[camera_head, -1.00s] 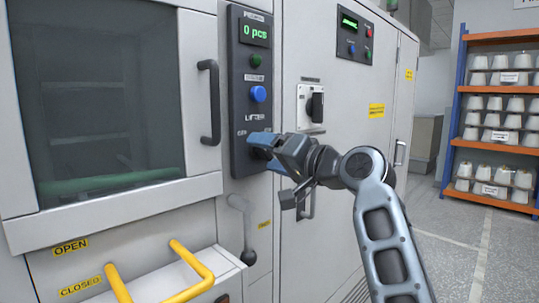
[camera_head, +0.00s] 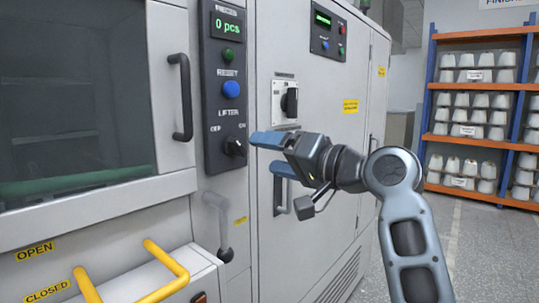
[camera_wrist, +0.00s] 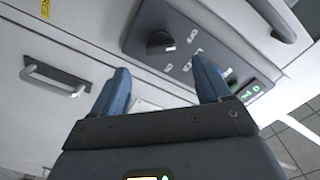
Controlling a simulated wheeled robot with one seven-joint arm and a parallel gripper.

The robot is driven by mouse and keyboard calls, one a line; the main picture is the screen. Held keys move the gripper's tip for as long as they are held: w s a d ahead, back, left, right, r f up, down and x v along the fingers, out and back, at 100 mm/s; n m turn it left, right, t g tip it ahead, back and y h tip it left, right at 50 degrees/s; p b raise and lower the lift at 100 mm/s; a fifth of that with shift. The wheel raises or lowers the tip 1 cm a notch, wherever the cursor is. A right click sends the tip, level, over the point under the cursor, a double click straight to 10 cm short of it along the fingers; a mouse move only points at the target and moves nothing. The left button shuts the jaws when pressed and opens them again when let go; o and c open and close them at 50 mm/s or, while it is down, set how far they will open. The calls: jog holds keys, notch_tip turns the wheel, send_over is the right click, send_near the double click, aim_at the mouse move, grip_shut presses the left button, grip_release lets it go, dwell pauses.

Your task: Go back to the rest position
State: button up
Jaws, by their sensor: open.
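My gripper (camera_head: 268,155) is open and empty in front of the grey machine, just right of the control panel (camera_head: 222,90). Its two blue fingers also show in the wrist view (camera_wrist: 163,85), spread apart with nothing between them. The black LIFTER knob (camera_head: 235,146) sits low on the panel, left of the fingertips and apart from them. The knob also shows in the wrist view (camera_wrist: 160,42), beyond the fingers, turned toward ON in the head view.
A windowed door with a dark handle (camera_head: 181,97) is at left. Yellow handles (camera_head: 165,268) stick out below it. A grey lever (camera_head: 220,225) hangs under the panel. A rack of white bobbins (camera_head: 480,95) stands at the far right, with open floor before it.

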jog(key=s+d+f+m+t+h+p, duration=0.1)
jog(key=s+d+f+m+t+h, duration=0.2)
jog(key=f, duration=0.7)
jog(key=s+d+f+h, duration=0.25)
jog(key=d+f, duration=0.25)
jog(key=f, duration=0.5)
jog(key=s+d+f+m+t+h, duration=0.15)
jog(key=s+d+f+h, duration=0.4)
jog(key=s+f, duration=0.7)
jog(key=s+d+n+h+p, duration=0.1)
jog(key=s+d, duration=0.3)
jog(key=s, duration=0.6)
jog(key=s+d+h+p, duration=0.1)
jog(key=s+d, duration=0.3)
jog(key=s, duration=0.7)
jog(key=s+r+n, duration=0.1)
jog(key=s+r, duration=0.2)
jog(key=s, duration=0.4)
jog(key=s+d+r+n+h, duration=0.1)
jog(key=s+r+n, duration=0.1)
jog(key=s, duration=0.5)
jog(key=shift+r+g+p, duration=0.35)
jog(key=shift+r+p, duration=0.05)
jog(key=shift+r, duration=0.5)
jog(key=shift+d, duration=0.1)
